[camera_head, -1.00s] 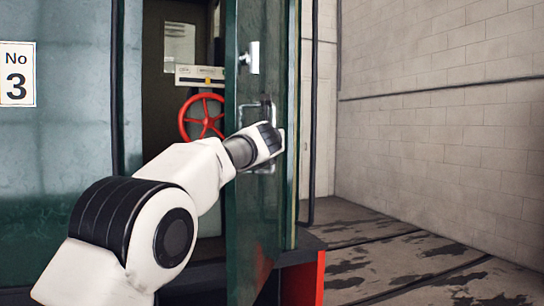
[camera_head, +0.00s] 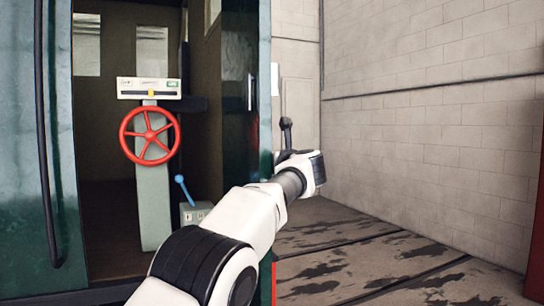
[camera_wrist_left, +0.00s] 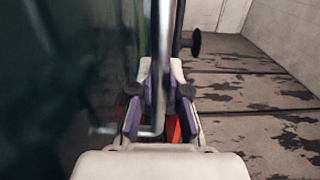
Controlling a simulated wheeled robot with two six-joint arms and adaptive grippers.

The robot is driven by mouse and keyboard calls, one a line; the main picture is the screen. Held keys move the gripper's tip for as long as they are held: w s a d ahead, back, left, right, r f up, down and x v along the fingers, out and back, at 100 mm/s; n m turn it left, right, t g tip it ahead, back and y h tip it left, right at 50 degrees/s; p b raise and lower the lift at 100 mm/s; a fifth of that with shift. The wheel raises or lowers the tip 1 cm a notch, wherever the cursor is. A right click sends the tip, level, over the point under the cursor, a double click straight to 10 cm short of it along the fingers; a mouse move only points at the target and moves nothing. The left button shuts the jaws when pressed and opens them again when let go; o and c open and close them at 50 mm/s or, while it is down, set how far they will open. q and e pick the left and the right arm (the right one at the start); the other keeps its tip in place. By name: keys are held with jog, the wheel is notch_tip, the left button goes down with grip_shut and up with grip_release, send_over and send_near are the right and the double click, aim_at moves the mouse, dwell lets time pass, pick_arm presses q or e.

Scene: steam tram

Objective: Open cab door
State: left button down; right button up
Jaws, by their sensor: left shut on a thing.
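The dark green cab door (camera_head: 264,110) stands swung out, seen nearly edge-on at the right of the open doorway. In the left wrist view the door (camera_wrist_left: 60,70) fills the left side. Its upright silver handle bar (camera_wrist_left: 163,45) runs between the fingers of my left gripper (camera_wrist_left: 161,88), which is shut on it. In the head view my left gripper (camera_head: 290,155) is at the door's outer side, its fingertips mostly hidden. My right gripper is not in view.
Inside the cab are a red handwheel (camera_head: 149,136), a grey column (camera_head: 153,205) and a blue lever (camera_head: 184,191). A dark handrail (camera_head: 45,140) runs beside the doorway on the left. A pale brick wall (camera_head: 430,140) stands at right, with open stained floor (camera_head: 350,250) before it.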

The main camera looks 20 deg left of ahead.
pick_arm(q)
jog(key=shift+s+a, duration=0.1)
jog(key=shift+a, duration=0.05)
jog(key=c, duration=1.6)
grip_release()
jog(key=o, duration=0.5)
jog(key=shift+c, duration=0.2)
jog(key=shift+a, duration=0.15)
jog(key=shift+s+d, duration=0.25)
jog(key=shift+d, duration=0.1)
jog(key=v, duration=0.6)
jog(key=shift+s, duration=0.25)
jog(key=shift+d+f, duration=0.1)
